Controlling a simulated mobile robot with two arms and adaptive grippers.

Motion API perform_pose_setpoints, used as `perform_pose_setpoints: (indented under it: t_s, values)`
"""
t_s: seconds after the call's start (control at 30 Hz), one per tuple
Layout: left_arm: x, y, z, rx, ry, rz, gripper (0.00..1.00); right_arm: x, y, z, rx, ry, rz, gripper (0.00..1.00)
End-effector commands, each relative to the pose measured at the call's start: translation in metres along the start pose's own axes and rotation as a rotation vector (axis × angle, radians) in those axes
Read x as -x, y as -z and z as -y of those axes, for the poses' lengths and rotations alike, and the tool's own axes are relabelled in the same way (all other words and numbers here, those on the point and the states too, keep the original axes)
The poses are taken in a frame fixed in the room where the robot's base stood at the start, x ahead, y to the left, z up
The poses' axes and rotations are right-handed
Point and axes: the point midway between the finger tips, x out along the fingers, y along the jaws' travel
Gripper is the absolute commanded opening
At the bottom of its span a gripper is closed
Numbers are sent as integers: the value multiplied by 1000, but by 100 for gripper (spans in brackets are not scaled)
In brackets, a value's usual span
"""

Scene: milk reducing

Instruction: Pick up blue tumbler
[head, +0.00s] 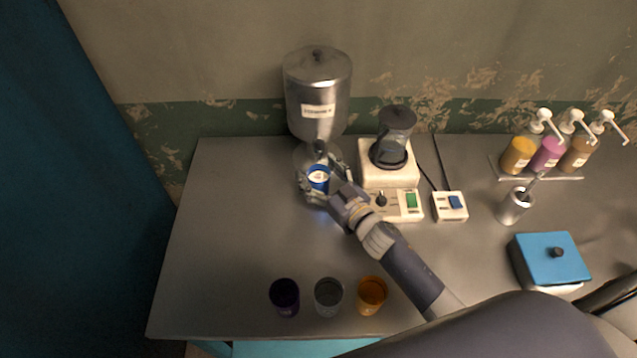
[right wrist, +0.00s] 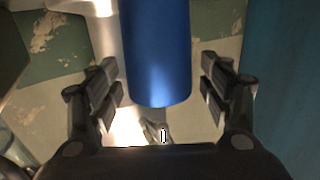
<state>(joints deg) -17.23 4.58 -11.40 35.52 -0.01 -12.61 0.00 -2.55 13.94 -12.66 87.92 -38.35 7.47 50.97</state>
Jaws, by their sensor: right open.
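The blue tumbler (head: 319,178) stands under the spout of the steel dispenser (head: 317,95), and something white shows inside its rim in the head view. My right gripper (head: 322,188) is at the tumbler, with its fingers around it. In the right wrist view the blue tumbler (right wrist: 158,55) lies between the two open fingers of my right gripper (right wrist: 162,90). There is a visible gap on both sides, so the fingers do not touch it. My left gripper is not in view.
A blender (head: 393,140) stands just right of the dispenser, with a switch box (head: 450,206) beside it. Purple (head: 285,296), grey (head: 328,296) and orange (head: 372,294) cups stand near the front edge. Pump bottles (head: 547,152) and a blue-lidded box (head: 551,258) are at right. The left table is clear.

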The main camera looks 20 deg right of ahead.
Motion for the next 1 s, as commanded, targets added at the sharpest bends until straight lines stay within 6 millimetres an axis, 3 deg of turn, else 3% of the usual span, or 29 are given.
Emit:
perform_pose_setpoints:
  t_s: [0.17,0.4,0.43,0.77,1.0]
  values:
    - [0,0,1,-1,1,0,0,0,0,0,0,0,0,72]
    - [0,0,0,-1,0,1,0,0,0,0,0,0,0,20]
    - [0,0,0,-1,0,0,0,0,0,0,0,0,0,17]
    - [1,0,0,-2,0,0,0,0,2,0,1,0,-1,17]
    - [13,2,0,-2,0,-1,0,-2,14,-2,2,-1,-2,17]
